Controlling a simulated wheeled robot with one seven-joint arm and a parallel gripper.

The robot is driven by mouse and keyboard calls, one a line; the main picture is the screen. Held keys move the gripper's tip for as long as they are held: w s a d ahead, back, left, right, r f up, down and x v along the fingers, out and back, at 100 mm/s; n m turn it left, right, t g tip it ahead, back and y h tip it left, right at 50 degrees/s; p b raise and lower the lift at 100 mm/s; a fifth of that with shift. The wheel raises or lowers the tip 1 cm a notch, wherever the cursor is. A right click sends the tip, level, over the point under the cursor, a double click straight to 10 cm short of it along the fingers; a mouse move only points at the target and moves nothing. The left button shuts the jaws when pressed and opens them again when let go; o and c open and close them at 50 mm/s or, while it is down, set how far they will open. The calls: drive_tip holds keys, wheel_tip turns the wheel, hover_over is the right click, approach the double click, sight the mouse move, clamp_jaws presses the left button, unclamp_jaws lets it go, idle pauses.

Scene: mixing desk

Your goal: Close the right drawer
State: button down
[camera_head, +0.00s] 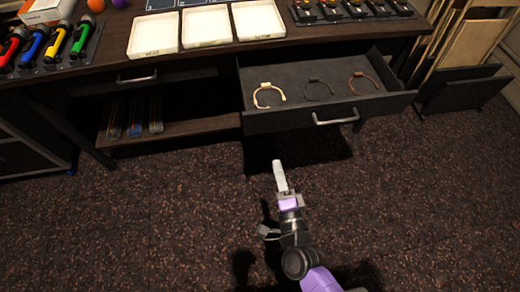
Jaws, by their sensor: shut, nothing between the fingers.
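The right drawer (384,108) of the dark wooden desk (205,57) stands pulled out in the head view. A metal bar handle (336,118) is on its front. Inside lie a cream cable loop (268,96), a dark loop (319,89) and a brown loop (364,82). My gripper (277,164) is shut and empty. In the picture it is in front of the drawer, below and left of the handle, apart from it. Its height above the floor is hard to tell.
The left drawer (137,78) is shut. White trays (207,27) and coloured tools (53,44) stand on the desktop. A shelf (183,125) below holds several thin items. A rack with boards (466,88) stands at right. The carpet (130,220) in front is clear.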

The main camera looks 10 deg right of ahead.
drive_tip(key=m, duration=0.1)
drive_tip(key=b, duration=0.1)
approach(269, 124)
drive_tip(key=shift+m+h, duration=0.3)
drive_tip(key=w, duration=0.6)
drive_tip(key=shift+w+a+r, duration=0.1)
drive_tip(key=shift+w+a, duration=0.05)
drive_tip(key=shift+w, duration=0.25)
